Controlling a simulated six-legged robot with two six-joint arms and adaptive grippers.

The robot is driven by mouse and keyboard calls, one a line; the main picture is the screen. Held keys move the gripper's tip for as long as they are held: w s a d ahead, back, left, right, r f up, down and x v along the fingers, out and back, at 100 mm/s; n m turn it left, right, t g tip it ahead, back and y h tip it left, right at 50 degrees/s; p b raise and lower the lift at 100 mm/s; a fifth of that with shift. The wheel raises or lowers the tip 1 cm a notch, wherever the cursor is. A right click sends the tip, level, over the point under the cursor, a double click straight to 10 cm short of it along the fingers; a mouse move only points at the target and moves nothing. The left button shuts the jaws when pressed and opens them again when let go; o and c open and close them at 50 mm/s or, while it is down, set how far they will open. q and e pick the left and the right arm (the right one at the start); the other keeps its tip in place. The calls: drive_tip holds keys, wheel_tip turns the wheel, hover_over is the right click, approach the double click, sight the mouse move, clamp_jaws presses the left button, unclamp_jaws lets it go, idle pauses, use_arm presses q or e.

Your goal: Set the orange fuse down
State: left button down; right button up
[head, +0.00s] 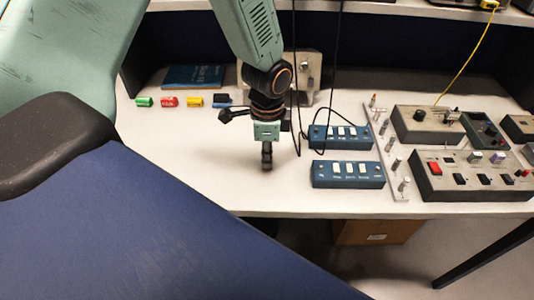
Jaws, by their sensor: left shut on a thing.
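My left gripper (267,158) points down over the front middle of the white bench (190,172), left of two blue switch boxes. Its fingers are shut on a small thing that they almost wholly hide. I cannot make out its orange colour, nor whether it touches the bench top. A row of small coloured pieces lies at the back left: a green one (144,102), a red one (169,102), a yellow one (194,101) and a blue one (222,100). My right gripper is not in view.
The blue switch boxes (347,181) stand close right of the gripper, with black cables hanging beside it. Grey control panels (470,188) and a strip with upright pegs (388,150) fill the right. A blue book (193,77) lies at the back. The bench left of the gripper is clear.

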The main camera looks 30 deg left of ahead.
use_arm(q)
drive_tip(key=shift+d+f, duration=0.1)
drive_tip(key=shift+d, duration=0.05)
drive_tip(key=c, duration=1.8)
unclamp_jaws()
drive_tip(key=o, duration=0.4)
drive_tip(key=shift+a+f, duration=0.1)
drive_tip(key=shift+a, duration=0.35)
drive_tip(key=shift+d, duration=0.35)
drive_tip(key=shift+r, duration=0.45)
wheel_tip(320, 180, up, 12)
drive_tip(key=p, duration=0.1)
drive_tip(key=shift+a+f, duration=0.2)
drive_tip(key=shift+a, duration=0.05)
drive_tip(key=shift+d, duration=0.1)
